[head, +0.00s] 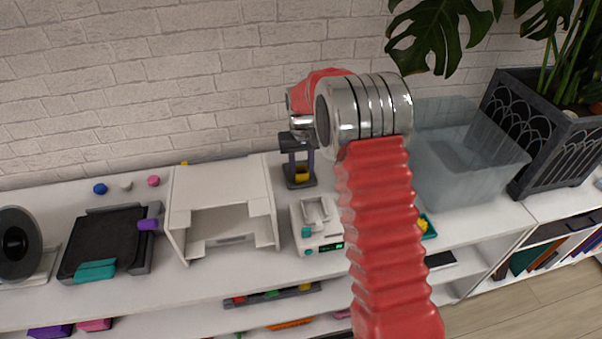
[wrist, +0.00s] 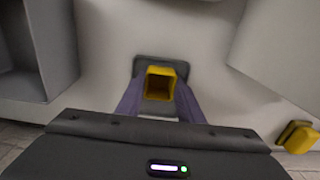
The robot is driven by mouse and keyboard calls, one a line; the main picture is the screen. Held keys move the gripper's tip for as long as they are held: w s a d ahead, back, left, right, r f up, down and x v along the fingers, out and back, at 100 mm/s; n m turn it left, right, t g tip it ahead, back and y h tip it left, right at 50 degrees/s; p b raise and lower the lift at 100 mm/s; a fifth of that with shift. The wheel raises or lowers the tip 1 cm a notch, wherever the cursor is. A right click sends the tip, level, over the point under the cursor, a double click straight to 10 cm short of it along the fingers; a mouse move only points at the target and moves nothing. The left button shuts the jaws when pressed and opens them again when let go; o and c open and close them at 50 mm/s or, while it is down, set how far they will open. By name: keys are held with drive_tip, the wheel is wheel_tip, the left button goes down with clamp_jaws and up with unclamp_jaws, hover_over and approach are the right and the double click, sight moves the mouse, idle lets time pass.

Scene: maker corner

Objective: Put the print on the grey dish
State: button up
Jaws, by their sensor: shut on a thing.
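The print is a small yellow hollow block (head: 302,173), open at one end in the wrist view (wrist: 160,72). My gripper (head: 299,168) points down, with its purple-grey fingers shut on the print's two sides (wrist: 158,95). The grey dish (head: 301,185) is a small dark rounded square on the white top. It also shows around and behind the print in the wrist view (wrist: 146,62). The print is at the dish, within its outline in the head view. I cannot tell whether its underside touches the dish.
A white open-fronted box (head: 222,190) stands left of my gripper, and a small white device (head: 318,240) stands in front. A translucent bin (head: 465,165) is at the right. A black plate (head: 107,243) lies further left. Another yellow piece (wrist: 298,136) lies apart.

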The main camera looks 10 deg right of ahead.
drive_tip(key=shift+f, duration=0.65)
drive_tip(key=o, duration=1.1)
wheel_tip(320, 180, up, 12)
drive_tip(key=shift+r, duration=0.1)
